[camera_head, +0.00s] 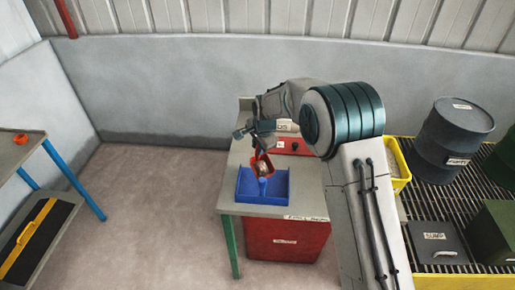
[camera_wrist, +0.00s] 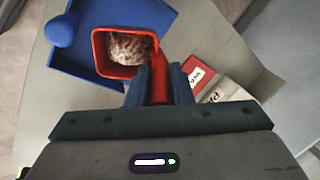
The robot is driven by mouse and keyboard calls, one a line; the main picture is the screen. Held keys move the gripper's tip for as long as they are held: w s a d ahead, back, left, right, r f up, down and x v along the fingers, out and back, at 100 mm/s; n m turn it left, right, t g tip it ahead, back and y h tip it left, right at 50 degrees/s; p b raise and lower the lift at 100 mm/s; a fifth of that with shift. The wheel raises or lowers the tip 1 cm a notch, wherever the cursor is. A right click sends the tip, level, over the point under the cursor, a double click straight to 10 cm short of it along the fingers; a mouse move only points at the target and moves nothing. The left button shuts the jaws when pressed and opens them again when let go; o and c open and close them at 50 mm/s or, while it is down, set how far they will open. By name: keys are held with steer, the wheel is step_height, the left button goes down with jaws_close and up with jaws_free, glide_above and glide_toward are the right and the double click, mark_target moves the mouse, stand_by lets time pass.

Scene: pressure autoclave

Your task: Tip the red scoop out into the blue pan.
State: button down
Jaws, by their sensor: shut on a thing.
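The red scoop (camera_head: 262,167) is held above the blue pan, and pale, lumpy material shows inside it. In the wrist view the scoop (camera_wrist: 99,53) shows its open mouth, with the lumps in it, and its red handle lies between my fingers. My gripper (camera_wrist: 160,85) is shut on that handle. In the head view my gripper (camera_head: 254,135) is just above the scoop. The blue pan (camera_head: 248,192) sits on the grey table, open at the top. In the wrist view the pan (camera_wrist: 158,15) lies below the scoop, with a blue knob-like piece at its left.
The table (camera_head: 228,200) carries a red box with labels (camera_head: 292,146) behind the pan. A red bin (camera_head: 285,240) stands under it. A yellow tub (camera_head: 398,165) and a dark drum (camera_head: 452,135) are at the right on a grating. Another table (camera_head: 18,150) stands at the left.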

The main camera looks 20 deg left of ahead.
steer(key=shift+s+d+f+t+b, duration=0.25)
steer(key=shift+f+b, duration=0.3)
steer(key=shift+b, duration=0.6)
steer(key=b, duration=0.1)
steer(key=t+y+b, duration=0.1)
steer(key=b, duration=0.1)
steer(key=shift+s+d+r, duration=0.2)
steer(key=shift+s+d, duration=0.1)
steer(key=shift+s+d+y+b, duration=0.15)
steer(key=shift+y+b, duration=0.15)
steer(key=shift+b, duration=0.2)
steer(key=shift+s+d+r+t+b, duration=0.15)
steer(key=shift+t+b, duration=0.2)
steer(key=shift+b, duration=0.55)
steer(key=shift+s+d+t+y+b, duration=0.2)
steer(key=shift+t+y+b, duration=0.15)
steer(key=shift+b, duration=0.5)
steer(key=shift+s+d+y+b, duration=0.15)
steer(key=shift+d+y+b, duration=0.1)
steer(key=shift+b, duration=0.65)
steer(key=shift+s+d+r+t+b, duration=0.1)
steer(key=shift+s+t+b, duration=0.2)
steer(key=shift+b, duration=0.55)
steer(key=shift+d+y+b, duration=0.15)
steer(key=shift+y+b, duration=0.15)
steer(key=shift+b, duration=0.6)
steer(key=t+b, duration=0.1)
steer(key=b, duration=0.2)
steer(key=shift+s+d+y, duration=0.25)
steer(key=shift+s+y, duration=0.05)
